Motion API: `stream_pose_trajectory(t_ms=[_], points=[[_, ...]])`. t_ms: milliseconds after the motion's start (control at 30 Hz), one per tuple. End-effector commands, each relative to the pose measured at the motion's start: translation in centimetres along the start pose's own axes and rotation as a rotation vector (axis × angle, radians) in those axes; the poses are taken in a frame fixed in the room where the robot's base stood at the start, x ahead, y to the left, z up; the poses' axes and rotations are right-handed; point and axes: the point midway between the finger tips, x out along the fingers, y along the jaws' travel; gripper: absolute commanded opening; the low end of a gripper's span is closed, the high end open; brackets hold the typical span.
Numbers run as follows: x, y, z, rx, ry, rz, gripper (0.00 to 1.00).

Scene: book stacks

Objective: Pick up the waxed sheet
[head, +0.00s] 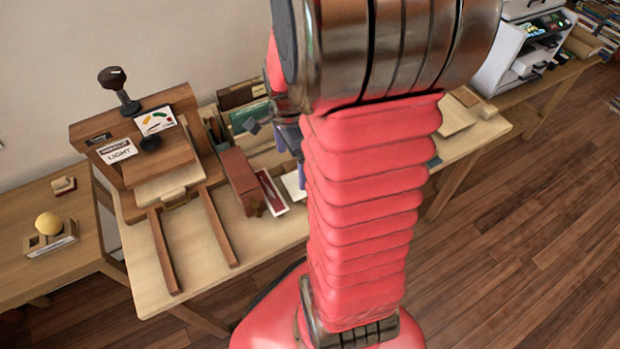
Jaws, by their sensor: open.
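I cannot pick out the waxed sheet with certainty. A pale sheet-like piece (293,185) lies on the workbench (262,238), partly hidden behind my red arm. A cream slab or sheet (168,184) lies at the front of the wooden press (185,110) on the left. My gripper (266,131) shows only in part, just left of my arm, above the bench's back middle. Its dark fingers look apart and I see nothing between them. My arm hides much of the bench's middle.
A reddish-brown box (239,180) and a red-edged white tray (272,192) stand beside the press. Two wooden rails (218,228) run forward from it. A white machine (515,55) stands far right. The bench front is clear.

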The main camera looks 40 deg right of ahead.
Motion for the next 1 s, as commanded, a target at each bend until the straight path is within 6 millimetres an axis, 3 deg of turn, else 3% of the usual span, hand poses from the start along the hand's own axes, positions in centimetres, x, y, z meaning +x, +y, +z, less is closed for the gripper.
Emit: stream_pose_trajectory(t_ms=[200, 667, 1000], points=[[2.6, 0.0, 0.0, 0.0, 0.0, 0.001, 0.94], [3.1, 0.0, 0.0, 0.0, 0.0, 0.0, 0.94], [6.5, -0.1, 0.4, 0.0, 0.0, 0.002, 0.94]])
